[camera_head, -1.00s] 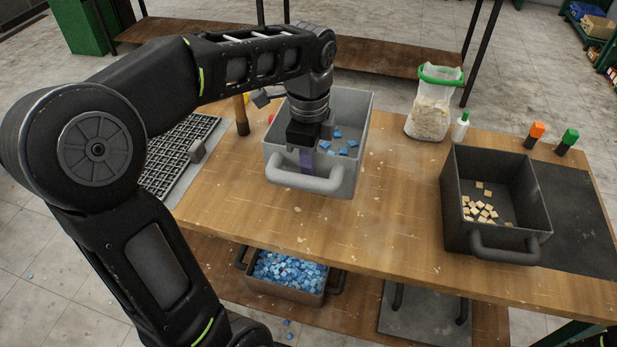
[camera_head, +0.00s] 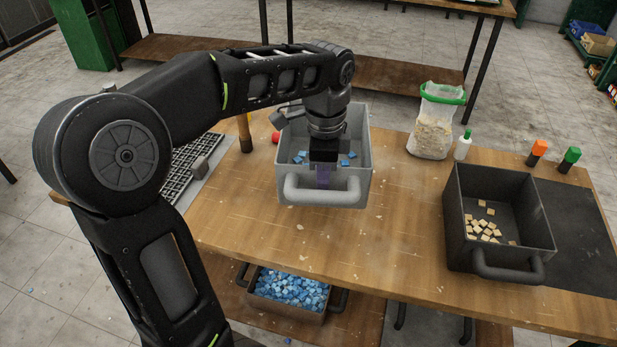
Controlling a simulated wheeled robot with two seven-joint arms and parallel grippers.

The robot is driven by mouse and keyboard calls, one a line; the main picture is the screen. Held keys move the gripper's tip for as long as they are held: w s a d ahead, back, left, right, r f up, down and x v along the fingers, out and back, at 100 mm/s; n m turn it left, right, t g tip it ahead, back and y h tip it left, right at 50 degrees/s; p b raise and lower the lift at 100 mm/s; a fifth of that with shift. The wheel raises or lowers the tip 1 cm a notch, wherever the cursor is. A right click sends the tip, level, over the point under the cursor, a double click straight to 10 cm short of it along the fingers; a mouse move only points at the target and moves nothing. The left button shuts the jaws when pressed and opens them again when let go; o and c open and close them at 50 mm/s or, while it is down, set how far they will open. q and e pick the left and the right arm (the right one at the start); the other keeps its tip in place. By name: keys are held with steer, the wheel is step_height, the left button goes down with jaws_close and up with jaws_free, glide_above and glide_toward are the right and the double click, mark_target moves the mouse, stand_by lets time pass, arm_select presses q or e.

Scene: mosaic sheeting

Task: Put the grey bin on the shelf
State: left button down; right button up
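The light grey bin (camera_head: 358,186) is over the middle of the wooden table, its handle towards me, with a few blue tiles inside. My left gripper (camera_head: 323,172) reaches down from above onto its near wall, beside the handle. One purplish finger shows in front of that wall, and the other is hidden. It looks shut on the wall. Whether the bin's base touches the tabletop is hard to tell. Under the table, a low shelf (camera_head: 357,325) bears another bin (camera_head: 285,307) full of blue tiles. My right gripper is out of view.
A dark bin (camera_head: 452,215) with beige tiles stands right on the table, by a dark mat (camera_head: 582,225). A bag (camera_head: 432,130), a white bottle (camera_head: 463,146) and orange and green-capped bottles line the back edge. A tile grid (camera_head: 180,170) lies left.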

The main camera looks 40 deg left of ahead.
arm_select(q)
steer(key=w+d+f+n, duration=0.5)
steer(key=w+d+n, duration=0.4)
steer(key=n, duration=0.2)
steer(key=shift+w+d+f+n, duration=0.15)
steer(key=shift+w+d+n, duration=0.1)
steer(key=shift+d+n, duration=0.15)
